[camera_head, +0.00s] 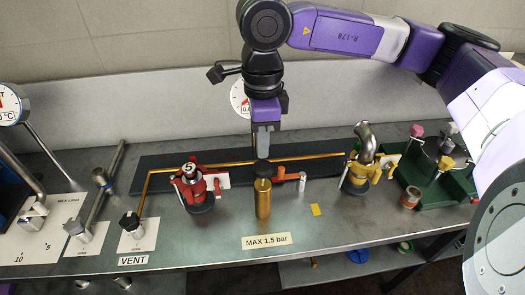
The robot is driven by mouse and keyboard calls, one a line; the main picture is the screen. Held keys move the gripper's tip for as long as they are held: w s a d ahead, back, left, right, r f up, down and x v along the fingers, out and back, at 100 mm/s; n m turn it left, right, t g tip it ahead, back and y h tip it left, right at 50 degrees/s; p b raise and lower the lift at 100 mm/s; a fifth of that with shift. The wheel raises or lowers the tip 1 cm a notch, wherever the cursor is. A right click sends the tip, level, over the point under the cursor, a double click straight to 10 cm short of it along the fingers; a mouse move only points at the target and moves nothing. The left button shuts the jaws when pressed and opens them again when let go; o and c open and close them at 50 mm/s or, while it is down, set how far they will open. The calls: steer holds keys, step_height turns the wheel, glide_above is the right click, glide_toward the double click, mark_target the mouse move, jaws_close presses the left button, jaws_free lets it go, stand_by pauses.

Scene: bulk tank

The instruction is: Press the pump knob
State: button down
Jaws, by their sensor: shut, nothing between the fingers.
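A brass cylinder, which looks like the pump (263,205), stands upright near the middle of the bench. A dark round knob (263,171) caps it. My gripper (263,153) points straight down directly above the knob, with its fingers shut and nothing between them. The fingertips are at or just above the knob's top. I cannot tell whether they touch it. The gripper hides part of the brass pipe behind and most of a round gauge (238,98) on the back panel.
A red valve assembly (192,187) stands left of the pump, and a yellow one (358,175) stands right. A small orange part (280,173) and a white vial (302,182) are close to the pump's right. A label (266,240) reading "MAX 1.5 bar" is in front.

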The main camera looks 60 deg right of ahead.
mark_target(263, 166)
steer(key=shift+f+p, duration=0.3)
steer(key=shift+f, duration=1.3)
steer(key=shift+f, duration=0.1)
step_height(263, 166, down, 3)
steer(key=b, duration=0.5)
steer(key=shift+f, duration=0.2)
steer(key=shift+s, duration=0.1)
